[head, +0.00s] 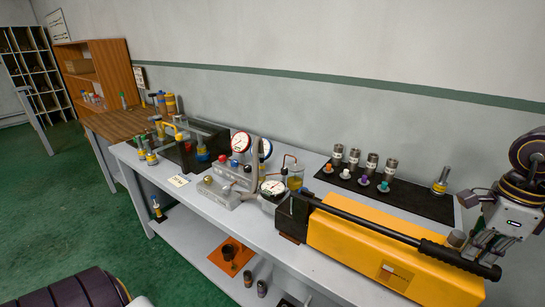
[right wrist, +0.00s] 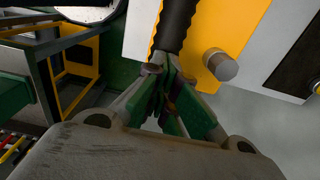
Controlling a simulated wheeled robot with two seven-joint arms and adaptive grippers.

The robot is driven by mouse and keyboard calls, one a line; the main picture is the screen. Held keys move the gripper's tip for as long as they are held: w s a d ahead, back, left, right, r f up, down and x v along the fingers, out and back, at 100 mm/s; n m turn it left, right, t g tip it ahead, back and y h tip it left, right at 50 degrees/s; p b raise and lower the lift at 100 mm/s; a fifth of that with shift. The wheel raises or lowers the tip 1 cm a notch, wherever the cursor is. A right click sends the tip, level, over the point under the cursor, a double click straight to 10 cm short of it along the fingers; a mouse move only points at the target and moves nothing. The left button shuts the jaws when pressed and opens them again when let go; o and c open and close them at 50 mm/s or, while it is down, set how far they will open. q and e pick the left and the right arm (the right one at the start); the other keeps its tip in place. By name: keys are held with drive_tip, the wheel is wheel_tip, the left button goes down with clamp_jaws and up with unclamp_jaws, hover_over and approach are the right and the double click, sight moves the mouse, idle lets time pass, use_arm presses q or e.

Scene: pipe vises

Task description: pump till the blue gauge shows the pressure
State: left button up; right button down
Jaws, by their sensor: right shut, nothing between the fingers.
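The blue-rimmed gauge (head: 265,149) stands on the bench behind the fittings, partly hidden by a grey upright post; its reading is too small to tell. The yellow hand pump (head: 365,250) lies along the front right of the bench. Its long black lever (head: 385,223) is down, lying along the pump's top, with a ribbed grip at the right end. My right gripper (head: 478,249) is at that grip end; in the right wrist view, its fingertips (right wrist: 170,78) are together at the black grip (right wrist: 175,25), and I cannot tell whether they touch it. My left gripper is out of view.
A red-rimmed gauge (head: 241,142) and a white-faced gauge (head: 272,187) stand near the blue one. A black mat (head: 420,204) with several metal fittings and coloured caps lies behind the pump. A clear-sided tank (head: 205,138) is at the bench's left. A silver cap (right wrist: 220,64) rises beside the lever.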

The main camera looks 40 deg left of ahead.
drive_tip(key=shift+a+r+p, duration=0.15)
drive_tip(key=shift+r+p, duration=0.55)
drive_tip(key=shift+r, duration=0.7)
drive_tip(key=shift+a+r+p, duration=0.15)
drive_tip(key=shift+r+p, duration=0.5)
drive_tip(key=shift+r, duration=0.7)
wheel_tip(320, 180, up, 7)
drive_tip(key=a+p, duration=0.2)
drive_tip(key=p, duration=0.2)
drive_tip(key=shift+r, duration=0.2)
drive_tip(key=shift+f, duration=0.2)
